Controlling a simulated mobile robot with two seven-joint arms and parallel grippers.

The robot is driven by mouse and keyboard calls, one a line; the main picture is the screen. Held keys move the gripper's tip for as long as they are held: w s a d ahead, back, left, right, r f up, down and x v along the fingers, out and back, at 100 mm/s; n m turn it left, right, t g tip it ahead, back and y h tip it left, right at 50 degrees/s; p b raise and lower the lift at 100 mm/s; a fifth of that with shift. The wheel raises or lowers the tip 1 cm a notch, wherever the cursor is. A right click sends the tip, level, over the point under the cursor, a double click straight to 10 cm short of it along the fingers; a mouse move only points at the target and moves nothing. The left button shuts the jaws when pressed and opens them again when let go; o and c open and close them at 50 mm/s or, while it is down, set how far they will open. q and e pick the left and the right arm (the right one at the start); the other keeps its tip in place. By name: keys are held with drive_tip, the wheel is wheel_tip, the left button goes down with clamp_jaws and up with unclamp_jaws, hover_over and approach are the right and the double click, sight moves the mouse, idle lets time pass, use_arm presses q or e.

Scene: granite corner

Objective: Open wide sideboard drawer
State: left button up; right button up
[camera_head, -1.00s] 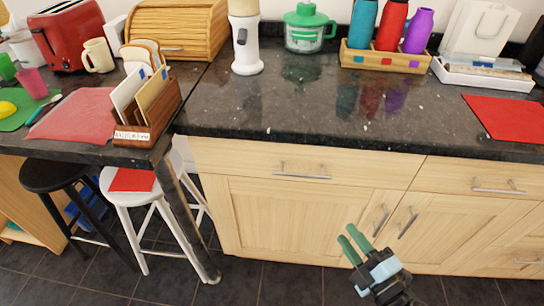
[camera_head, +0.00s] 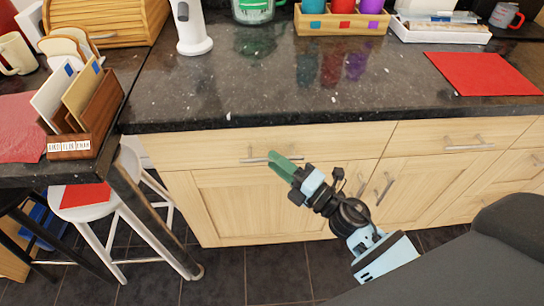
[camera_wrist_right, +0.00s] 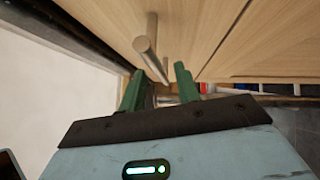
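The wide drawer (camera_head: 335,138) is a pale wood front under the dark countertop, and it is shut. Its metal bar handle (camera_head: 254,160) is partly covered by my right gripper (camera_head: 276,161). In the right wrist view the handle (camera_wrist_right: 148,48) runs lengthwise toward the gap between my right gripper's green fingers (camera_wrist_right: 158,88). Those fingers are apart, so the gripper is open. I cannot tell whether they touch the handle. My left gripper is not in view.
The granite countertop (camera_head: 300,100) overhangs the drawer, with a red mat (camera_head: 483,73) on it. Cupboard doors (camera_head: 265,208) are below. A white stool (camera_head: 90,205) and table leg (camera_head: 150,220) stand at left. Tiled floor (camera_head: 280,275) is clear in front.

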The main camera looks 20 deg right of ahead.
drive_tip(key=shift+x, duration=1.1)
clamp_jaws()
